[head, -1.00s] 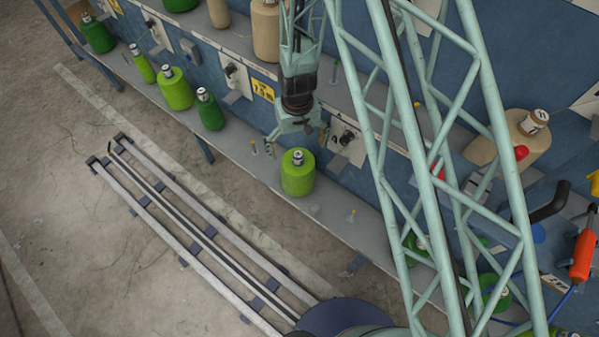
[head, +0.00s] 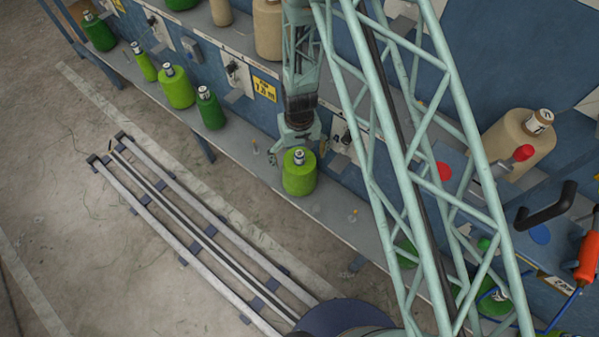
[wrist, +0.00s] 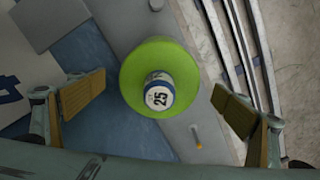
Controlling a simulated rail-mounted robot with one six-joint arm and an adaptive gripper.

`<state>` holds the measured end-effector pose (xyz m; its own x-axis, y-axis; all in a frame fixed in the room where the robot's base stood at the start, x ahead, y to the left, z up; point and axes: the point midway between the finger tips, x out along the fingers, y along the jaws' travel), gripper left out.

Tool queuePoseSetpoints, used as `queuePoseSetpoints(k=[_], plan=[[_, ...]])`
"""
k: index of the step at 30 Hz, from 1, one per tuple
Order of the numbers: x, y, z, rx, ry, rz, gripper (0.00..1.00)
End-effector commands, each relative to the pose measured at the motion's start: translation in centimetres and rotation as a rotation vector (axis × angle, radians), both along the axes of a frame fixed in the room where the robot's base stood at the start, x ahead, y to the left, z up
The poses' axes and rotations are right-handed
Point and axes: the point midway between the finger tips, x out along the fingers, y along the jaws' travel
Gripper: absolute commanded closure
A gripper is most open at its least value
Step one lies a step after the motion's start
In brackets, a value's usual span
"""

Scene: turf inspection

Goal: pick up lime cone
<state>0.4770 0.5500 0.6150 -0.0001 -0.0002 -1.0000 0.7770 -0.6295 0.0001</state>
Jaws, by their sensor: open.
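A lime green cone (head: 299,174) with a white-labelled top stands upright on the grey shelf in the head view. In the wrist view the lime cone (wrist: 160,62) is seen from above, with "25" on its top label. My gripper (head: 298,150) is just behind and above the cone in the head view. In the wrist view my gripper (wrist: 155,100) has its two tan-padded fingers wide apart, one to the left and one to the right of the cone. Neither finger appears to touch it.
More green cones (head: 176,88) stand along the grey shelf (head: 340,210) to the left, and tan cones (head: 520,140) stand on the upper level. Small pegs (head: 353,215) rise from the shelf right of the lime cone. A floor rail (head: 200,235) runs in front.

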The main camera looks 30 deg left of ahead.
Motion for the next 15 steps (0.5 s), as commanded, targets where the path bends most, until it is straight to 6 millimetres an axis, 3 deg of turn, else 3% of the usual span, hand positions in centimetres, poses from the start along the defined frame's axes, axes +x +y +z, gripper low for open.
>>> queuePoseSetpoints(k=[5,15], plan=[[-0.04,-0.05,-0.94,-0.001,0.001,0.000,0.06],[-0.01,-0.02,-1.01,0.000,0.000,0.000,0.06]])
